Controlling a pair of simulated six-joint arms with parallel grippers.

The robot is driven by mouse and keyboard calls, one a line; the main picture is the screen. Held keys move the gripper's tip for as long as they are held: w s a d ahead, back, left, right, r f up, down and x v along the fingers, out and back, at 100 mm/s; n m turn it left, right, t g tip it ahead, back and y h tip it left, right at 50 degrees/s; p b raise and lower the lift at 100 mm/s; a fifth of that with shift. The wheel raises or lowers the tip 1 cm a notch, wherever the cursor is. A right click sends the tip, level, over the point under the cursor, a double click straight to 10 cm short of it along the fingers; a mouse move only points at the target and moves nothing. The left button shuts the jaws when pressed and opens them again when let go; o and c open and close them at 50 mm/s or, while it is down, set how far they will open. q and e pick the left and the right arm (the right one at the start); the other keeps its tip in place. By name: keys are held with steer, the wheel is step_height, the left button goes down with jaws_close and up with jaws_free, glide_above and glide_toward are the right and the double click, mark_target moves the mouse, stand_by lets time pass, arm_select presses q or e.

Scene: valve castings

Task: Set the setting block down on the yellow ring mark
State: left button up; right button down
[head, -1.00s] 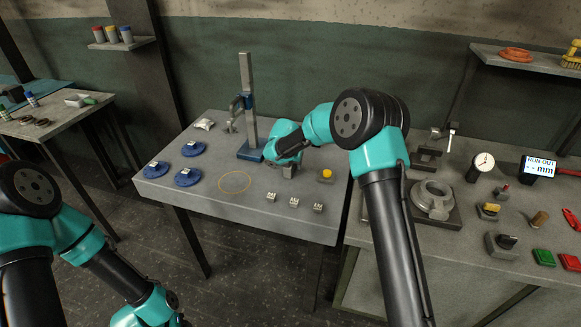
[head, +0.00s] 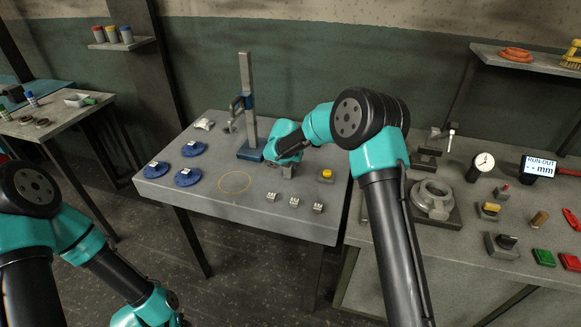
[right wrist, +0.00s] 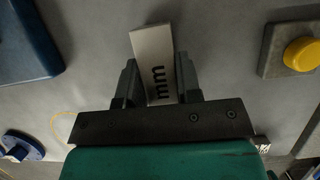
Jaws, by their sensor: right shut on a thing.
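The setting block (right wrist: 153,55) is a pale grey block with "mm" lettering. In the right wrist view it sits between the two fingers of my right gripper (right wrist: 158,85), which is shut on it. In the head view my right gripper (head: 288,168) is over the grey table, right of the yellow ring mark (head: 234,182), and the arm partly hides the block. The ring is a thin yellow outline with bare table inside. Part of the ring also shows at the left of the right wrist view (right wrist: 58,125). My left gripper is out of view; only its arm shows at lower left.
A height stand with a blue base (head: 250,150) stands behind the ring. Several blue discs (head: 188,177) lie left of it. Small grey tagged blocks (head: 294,202) line the front right, near a yellow button (head: 326,174). The table around the ring is clear.

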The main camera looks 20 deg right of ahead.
steer(key=shift+w+r, duration=0.1)
steer(key=shift+r, duration=0.1)
steer(key=shift+r, duration=0.55)
step_height(320, 180, up, 2)
steer(key=shift+r, duration=0.2)
steer(key=s+a, duration=0.1)
steer(key=s, duration=0.4)
steer(key=s+a, duration=0.2)
steer(key=s, duration=0.3)
steer(key=s+a+r, duration=0.1)
steer(key=s, duration=0.4)
steer(key=shift+s+a+r, duration=0.1)
steer(key=shift+s+a, duration=0.1)
steer(key=shift+s, duration=0.05)
